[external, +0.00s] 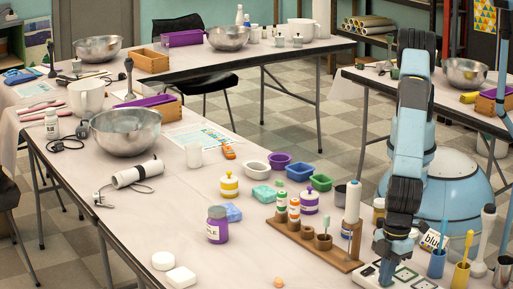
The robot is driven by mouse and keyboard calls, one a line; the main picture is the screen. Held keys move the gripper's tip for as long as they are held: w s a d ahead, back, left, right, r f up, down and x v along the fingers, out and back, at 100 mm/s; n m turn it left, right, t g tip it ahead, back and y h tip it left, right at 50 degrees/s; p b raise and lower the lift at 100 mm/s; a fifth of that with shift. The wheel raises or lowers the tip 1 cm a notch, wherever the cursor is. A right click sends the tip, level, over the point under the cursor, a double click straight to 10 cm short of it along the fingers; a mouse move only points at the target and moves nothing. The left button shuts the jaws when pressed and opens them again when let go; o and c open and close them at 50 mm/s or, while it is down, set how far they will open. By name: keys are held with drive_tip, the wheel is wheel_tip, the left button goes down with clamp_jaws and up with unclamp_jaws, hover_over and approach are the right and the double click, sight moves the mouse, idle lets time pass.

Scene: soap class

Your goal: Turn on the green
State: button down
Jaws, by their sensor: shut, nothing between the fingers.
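A low pale panel (371,278) lies at the near right of the table, close to the bottom edge of the picture. It carries square pads; one with a dark green border (405,273) shows just right of my gripper, and another is partly cut off below it. My gripper (387,272) points down over the panel, shut and empty. It hides part of the panel. I cannot tell whether it touches the panel or whether any pad is lit.
A wooden rack (300,240) with bottles stands left of my gripper. A blue cup (437,263) and a yellow cup (460,275) with brushes stand to the right. Purple jar (217,225), coloured soap moulds (279,160) and a steel bowl (126,130) lie further left.

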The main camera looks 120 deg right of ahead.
sight(393, 281)
drive_tip(key=shift+f, duration=0.2)
drive_tip(key=shift+s+d, duration=0.1)
drive_tip(key=shift+s, duration=0.2)
drive_tip(key=shift+s+r, duration=0.1)
drive_tip(key=shift+s, duration=0.4)
drive_tip(key=shift+r, duration=0.15)
wheel_tip(393, 281, up, 14)
drive_tip(key=s, duration=0.1)
drive_tip(key=shift+s+f, duration=0.2)
drive_tip(key=shift+s, duration=0.1)
idle(0.3)
drive_tip(key=shift+w+r, duration=0.15)
drive_tip(key=shift+w, duration=0.6)
